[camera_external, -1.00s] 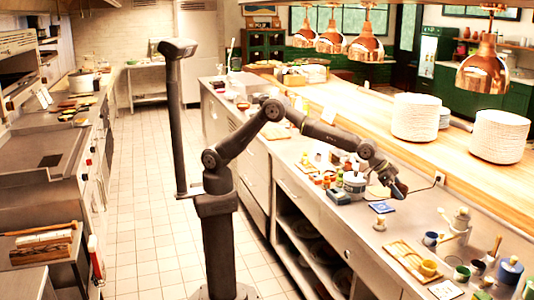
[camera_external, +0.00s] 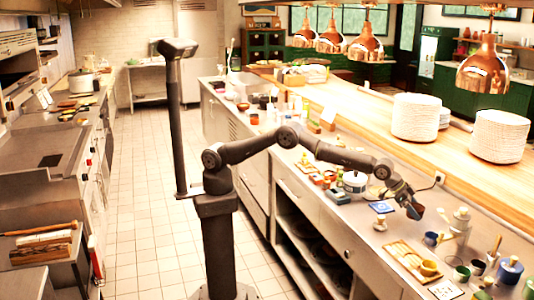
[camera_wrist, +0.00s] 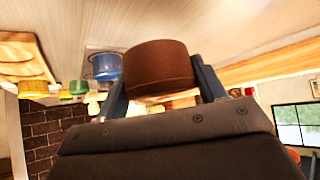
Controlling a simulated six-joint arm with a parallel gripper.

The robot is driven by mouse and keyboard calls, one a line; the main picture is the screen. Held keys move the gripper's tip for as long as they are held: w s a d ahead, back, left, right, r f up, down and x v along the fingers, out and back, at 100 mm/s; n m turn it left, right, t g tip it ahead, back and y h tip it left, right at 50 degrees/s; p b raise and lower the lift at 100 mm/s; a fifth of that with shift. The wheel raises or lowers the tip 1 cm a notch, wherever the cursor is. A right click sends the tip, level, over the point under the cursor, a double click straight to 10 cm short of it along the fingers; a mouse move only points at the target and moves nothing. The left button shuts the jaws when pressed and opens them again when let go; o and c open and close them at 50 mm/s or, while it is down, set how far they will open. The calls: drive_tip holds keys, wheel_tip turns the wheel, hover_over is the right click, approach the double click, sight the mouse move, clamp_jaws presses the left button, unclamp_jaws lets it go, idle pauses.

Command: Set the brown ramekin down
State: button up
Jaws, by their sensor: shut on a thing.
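The brown ramekin (camera_wrist: 158,68) is held between the two blue-grey fingers of my gripper (camera_wrist: 160,85) in the wrist view. In the external view my gripper (camera_external: 415,210) is over the steel counter (camera_external: 352,222), between the blue tile and the blue cup. The ramekin is small and dark there, so its exact height above the counter cannot be told.
A blue cup (camera_external: 430,239), a wooden board (camera_external: 408,258) with a yellow cup (camera_external: 428,268), and a green cup (camera_external: 462,273) stand to the right of my gripper. A blue tile (camera_external: 381,207) and a white pot (camera_external: 354,182) are to its left. Plate stacks (camera_external: 416,117) stand on the wooden shelf behind.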

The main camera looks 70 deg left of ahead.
sight(413, 226)
drive_tip(key=shift+w+a+f, duration=0.15)
drive_tip(key=shift+w+f, duration=0.2)
drive_tip(key=shift+w, duration=0.15)
drive_tip(key=shift+f, duration=1.9)
drive_tip(key=shift+f, duration=0.2)
drive_tip(key=o, duration=1.1)
drive_tip(key=shift+r, duration=0.25)
drive_tip(key=v, duration=1.2)
